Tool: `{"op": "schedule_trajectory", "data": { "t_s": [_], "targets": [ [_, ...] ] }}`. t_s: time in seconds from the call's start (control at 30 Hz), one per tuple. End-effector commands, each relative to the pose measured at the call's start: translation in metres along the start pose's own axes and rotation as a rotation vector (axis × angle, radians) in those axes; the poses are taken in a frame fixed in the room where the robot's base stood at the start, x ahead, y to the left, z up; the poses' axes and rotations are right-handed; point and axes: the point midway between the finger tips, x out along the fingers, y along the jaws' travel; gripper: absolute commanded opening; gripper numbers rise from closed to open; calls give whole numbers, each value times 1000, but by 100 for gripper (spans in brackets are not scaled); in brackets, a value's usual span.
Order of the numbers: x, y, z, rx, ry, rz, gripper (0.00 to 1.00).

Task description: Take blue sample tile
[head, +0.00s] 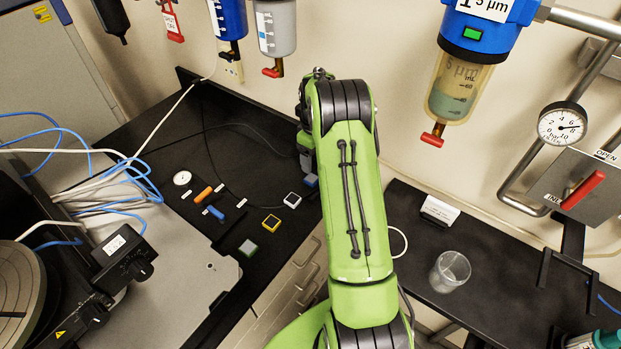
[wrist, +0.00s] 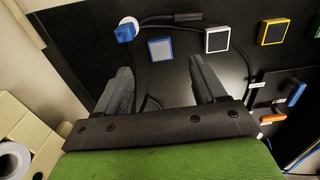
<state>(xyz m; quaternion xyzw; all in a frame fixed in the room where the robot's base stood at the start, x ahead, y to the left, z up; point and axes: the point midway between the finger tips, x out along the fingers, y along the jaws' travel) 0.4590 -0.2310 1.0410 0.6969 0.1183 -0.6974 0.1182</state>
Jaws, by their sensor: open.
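The blue sample tile (wrist: 160,48) lies flat on the black bench in the wrist view, a blue frame around a pale grey face. It lies beyond my fingertips, between their lines, and is apart from both. My gripper (wrist: 161,72) is open with nothing between its fingers. In the head view the tile (head: 311,181) shows partly at the left edge of my green arm, which hides most of my gripper.
A white-framed tile (head: 292,200), a yellow-framed tile (head: 271,222) and a green-grey tile (head: 248,248) form a row with the blue one. A blue plug (wrist: 126,31) with a dark cable is left of the blue tile. A glass beaker (head: 450,271) stands right.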

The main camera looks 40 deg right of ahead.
Motion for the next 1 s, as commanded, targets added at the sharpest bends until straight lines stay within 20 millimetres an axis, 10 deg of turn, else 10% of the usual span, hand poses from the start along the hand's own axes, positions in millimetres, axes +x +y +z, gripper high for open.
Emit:
{"op": "schedule_trajectory", "data": {
  "t_s": [0.5, 0.73, 1.0],
  "targets": [
    [84, 1, 2, 1, 0, -1, 70],
    [88, 1, 1, 1, 1, 0, 70],
    [88, 1, 1, 1, 1, 0, 32]
  ]
}}
